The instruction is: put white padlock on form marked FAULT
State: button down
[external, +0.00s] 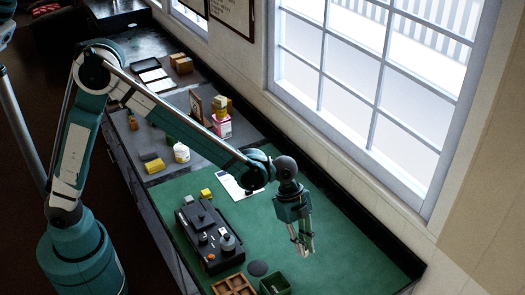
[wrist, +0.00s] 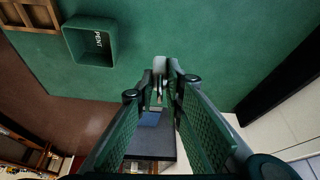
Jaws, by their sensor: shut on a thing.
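My gripper (external: 303,247) hangs fingers down over the green mat, to the right of the black console. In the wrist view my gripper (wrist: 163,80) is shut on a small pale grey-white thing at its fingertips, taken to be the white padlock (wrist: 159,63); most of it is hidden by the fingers. A white sheet with a blue patch (external: 238,185) lies on the green mat behind the console, partly covered by my arm. It may be the form, but its marking is too small to read.
A black console (external: 210,240) with knobs stands on the mat. A green bin (external: 274,285), lettered inside and also in the wrist view (wrist: 88,60), and a wooden compartment tray (external: 234,287) are at the front. The mat's right side is clear beside the window wall.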

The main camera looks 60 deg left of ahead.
jog(key=shift+a, duration=0.1)
jog(key=w+a+n, duration=0.1)
jog(key=w+a, duration=0.2)
jog(key=a, duration=0.4)
jog(key=w+a+n, duration=0.1)
jog(key=w+a, duration=0.1)
jog(key=a, duration=0.6)
jog(key=n+t+y+p, duration=0.1)
jog(key=n+t+p, duration=0.15)
jog(key=n, duration=0.25)
send_over(228, 182)
jog(key=w+d, duration=0.2)
jog(key=w, duration=0.2)
jog(key=shift+w+r+b, duration=0.1)
jog(key=shift+r+b, duration=0.25)
jog(key=shift+f, duration=2.95)
jog(key=shift+f, duration=2.05)
